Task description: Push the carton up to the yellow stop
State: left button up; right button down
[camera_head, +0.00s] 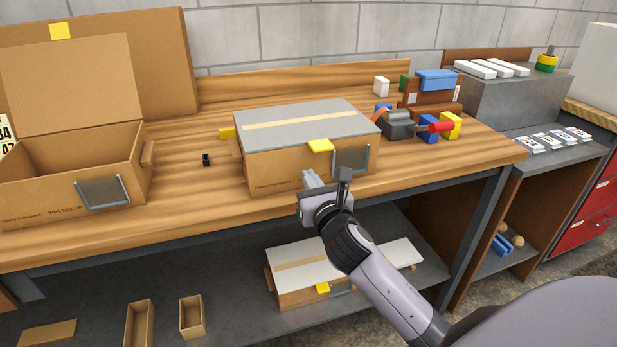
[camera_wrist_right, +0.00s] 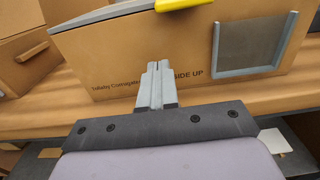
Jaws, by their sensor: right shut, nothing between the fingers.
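The closed cardboard carton (camera_head: 270,165) sits on the wooden bench, with a grey top, a tan tape strip and a yellow front tab (camera_head: 320,146). A small yellow block (camera_head: 227,133), seemingly the stop, shows at the carton's left side, partly hidden behind it; I cannot tell whether they touch. My right gripper (camera_head: 311,180) is shut and empty, its fingertips at the carton's front face, below the yellow tab. In the right wrist view the shut fingers (camera_wrist_right: 158,75) overlap the carton's front (camera_wrist_right: 120,65); contact is unclear. My left gripper is not in view.
An open carton (camera_head: 50,185) stands at the left, and a small black object (camera_head: 206,160) lies between the cartons. Another carton (camera_head: 300,290) is on the lower shelf.

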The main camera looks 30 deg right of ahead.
jog(key=shift+w+d, duration=0.15)
jog(key=shift+w, duration=0.5)
jog(key=x, duration=0.8)
jog(key=shift+w, duration=0.1)
jog(key=shift+w+r, duration=0.1)
jog(key=shift+w, duration=0.05)
jog(key=shift+r, duration=0.25)
jog(key=shift+p, duration=0.3)
